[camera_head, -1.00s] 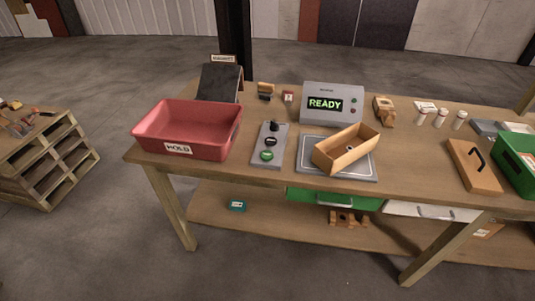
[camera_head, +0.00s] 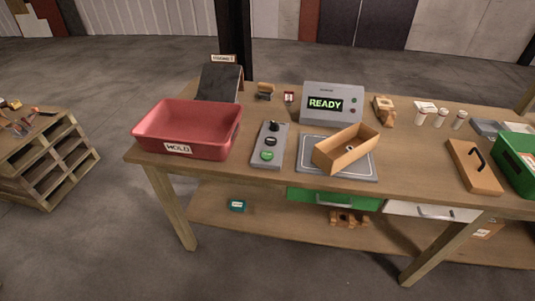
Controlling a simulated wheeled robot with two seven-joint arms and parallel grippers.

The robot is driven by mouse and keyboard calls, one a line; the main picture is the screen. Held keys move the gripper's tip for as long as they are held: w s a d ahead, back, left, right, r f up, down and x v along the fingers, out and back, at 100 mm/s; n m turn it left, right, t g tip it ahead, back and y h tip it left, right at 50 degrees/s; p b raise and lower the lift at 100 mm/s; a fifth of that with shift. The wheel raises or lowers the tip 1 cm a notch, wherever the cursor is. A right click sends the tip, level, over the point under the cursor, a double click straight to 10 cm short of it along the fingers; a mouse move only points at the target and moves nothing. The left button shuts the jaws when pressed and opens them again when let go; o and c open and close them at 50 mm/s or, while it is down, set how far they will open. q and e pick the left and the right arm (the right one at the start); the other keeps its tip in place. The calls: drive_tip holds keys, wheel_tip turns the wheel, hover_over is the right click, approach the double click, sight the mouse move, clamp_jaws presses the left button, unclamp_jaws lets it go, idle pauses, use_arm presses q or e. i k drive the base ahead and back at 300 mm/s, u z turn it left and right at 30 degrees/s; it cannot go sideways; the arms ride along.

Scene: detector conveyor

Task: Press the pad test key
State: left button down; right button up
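A grey control plate (camera_head: 262,160) lies on the workbench between the red bin and the flat grey pad. It carries a black knob at its far end, a dark key in the middle and a green key (camera_head: 267,156) nearer the front. The flat grey pad (camera_head: 310,168) lies to its right with a tilted open wooden box (camera_head: 340,155) on it. A grey detector unit (camera_head: 333,101) behind the pad shows READY in green. I cannot read which key is the pad test key. Neither of my grippers is in view.
The red HOLD bin (camera_head: 188,126) stands left of the control plate. A dark sloped chute (camera_head: 219,82) is behind it. A wooden lid with a black handle (camera_head: 473,166) and a green crate (camera_head: 516,165) are at the right. The bench front (camera_head: 240,178) is clear.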

sight(266, 155)
drive_tip(key=k, duration=1.25)
drive_tip(key=z, duration=0.8)
drive_tip(key=i, duration=0.95)
drive_tip(key=z, duration=0.15)
